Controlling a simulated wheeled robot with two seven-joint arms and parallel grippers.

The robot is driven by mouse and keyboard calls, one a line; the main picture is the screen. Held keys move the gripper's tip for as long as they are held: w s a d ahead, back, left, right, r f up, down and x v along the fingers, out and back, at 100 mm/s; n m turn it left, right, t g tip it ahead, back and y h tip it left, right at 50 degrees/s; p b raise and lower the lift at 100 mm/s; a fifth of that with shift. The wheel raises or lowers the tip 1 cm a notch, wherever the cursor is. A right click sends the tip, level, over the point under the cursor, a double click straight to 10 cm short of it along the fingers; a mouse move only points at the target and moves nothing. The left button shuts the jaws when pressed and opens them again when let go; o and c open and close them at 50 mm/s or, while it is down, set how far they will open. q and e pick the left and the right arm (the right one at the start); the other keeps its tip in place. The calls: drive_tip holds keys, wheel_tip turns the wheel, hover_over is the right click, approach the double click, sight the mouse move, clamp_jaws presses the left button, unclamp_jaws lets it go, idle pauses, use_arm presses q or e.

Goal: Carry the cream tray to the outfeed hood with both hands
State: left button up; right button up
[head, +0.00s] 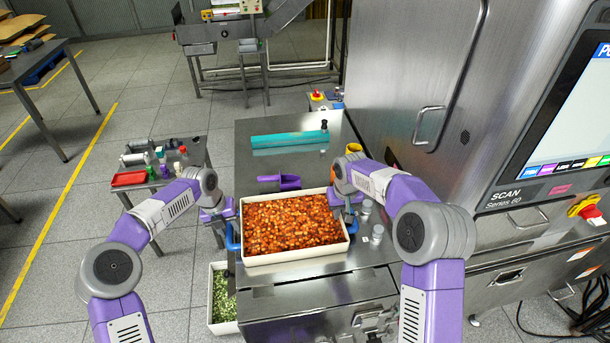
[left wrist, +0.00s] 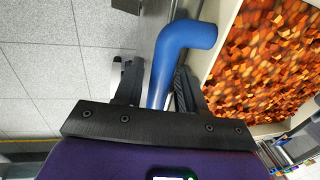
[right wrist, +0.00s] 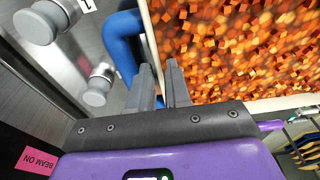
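The cream tray (head: 297,257) is full of orange-brown cubes and sits level over the steel table. My left gripper (head: 222,212) is at its left side. In the left wrist view its fingers (left wrist: 160,85) are closed on either side of the tray's blue handle (left wrist: 185,40). My right gripper (head: 345,205) is at the right side. In the right wrist view its fingers (right wrist: 160,80) are close together at the tray's side wall, with the right blue handle (right wrist: 123,45) beside and partly behind them. The outfeed hood is not clearly identifiable.
A purple scoop (head: 280,181) and a teal bar (head: 290,138) lie behind the tray on the steel table (head: 250,165). The scanner cabinet (head: 440,80) stands close on the right. Small grey-capped items (head: 377,234) stand right of the tray. A bin of green pieces (head: 222,300) is lower left.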

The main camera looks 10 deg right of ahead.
use_arm(q)
drive_tip(key=shift+o, duration=0.9)
drive_tip(key=shift+r, duration=0.1)
use_arm(e)
drive_tip(key=shift+o, duration=0.7)
drive_tip(key=shift+r, duration=0.15)
use_arm(q)
wheel_tip(320, 180, up, 12)
drive_tip(key=a, duration=0.2)
use_arm(e)
wheel_tip(320, 180, up, 12)
drive_tip(key=s, duration=0.1)
drive_tip(key=shift+s, duration=0.4)
use_arm(q)
drive_tip(key=shift+s+a, duration=0.1)
use_arm(e)
drive_tip(key=shift+d+f, duration=0.1)
drive_tip(key=shift+f, duration=0.1)
